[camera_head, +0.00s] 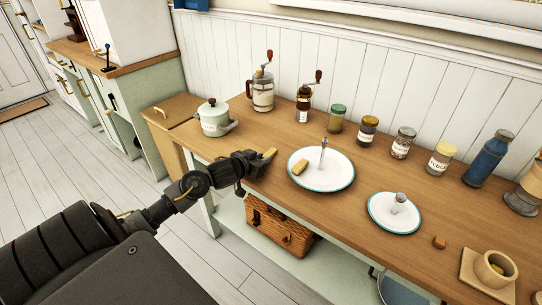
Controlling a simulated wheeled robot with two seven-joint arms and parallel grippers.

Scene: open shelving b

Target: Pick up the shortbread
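A tan, bar-shaped piece that looks like shortbread (270,154) shows at the tips of my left gripper (264,161), above or on the wooden table (240,140). The fingers are small and dark here, and I cannot tell whether they are closed on the piece or only beside it. A second similar tan bar (300,167) lies on the left part of a white plate (322,182) with a teal rim, right of my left gripper. My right gripper is not in view.
An upright utensil (323,152) stands on the plate. A smaller plate (394,224) is to the right, with a brown morsel (439,242) beyond it. A pot (213,121), a grinder (304,104) and several jars line the back. A basket (278,228) sits below.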

